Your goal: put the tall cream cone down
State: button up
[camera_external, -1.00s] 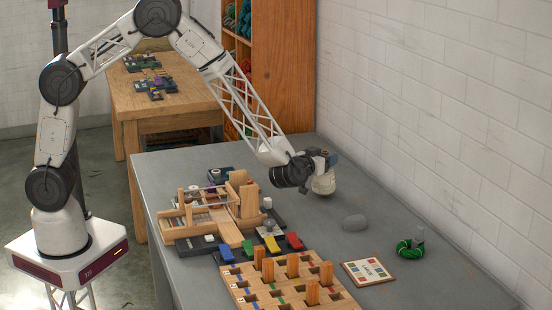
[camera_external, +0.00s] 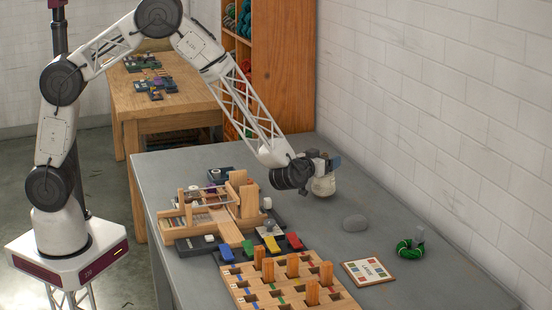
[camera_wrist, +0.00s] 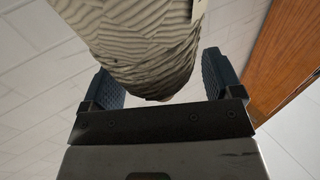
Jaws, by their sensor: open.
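The cream cone (camera_external: 323,187) is at the far right part of the grey table, below and beside my gripper (camera_external: 331,167). Its base looks close to or on the table top; the exact contact is hard to see. In the wrist view the ridged cream wool (camera_wrist: 140,40) fills the upper middle, between the two blue fingers of my gripper (camera_wrist: 162,76). The jaws are open, with a visible gap beside the right finger. The cone's far end is cut off by the wrist view's top edge.
A grey stone-like lump (camera_external: 354,223), a green skein (camera_external: 409,249) and a small card (camera_external: 368,272) lie to the front right. A wooden peg board (camera_external: 287,287) and a wooden frame device (camera_external: 215,208) stand nearer. A white wall (camera_external: 440,110) runs along the right.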

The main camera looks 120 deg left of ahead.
jog(key=shift+r, duration=0.1)
jog(key=shift+s+d, duration=0.15)
jog(key=shift+d, duration=0.4)
jog(key=s+d+r, duration=0.1)
jog(key=d+r, duration=0.2)
jog(key=r, duration=0.4)
jog(key=shift+d, duration=0.35)
dwell(0.4)
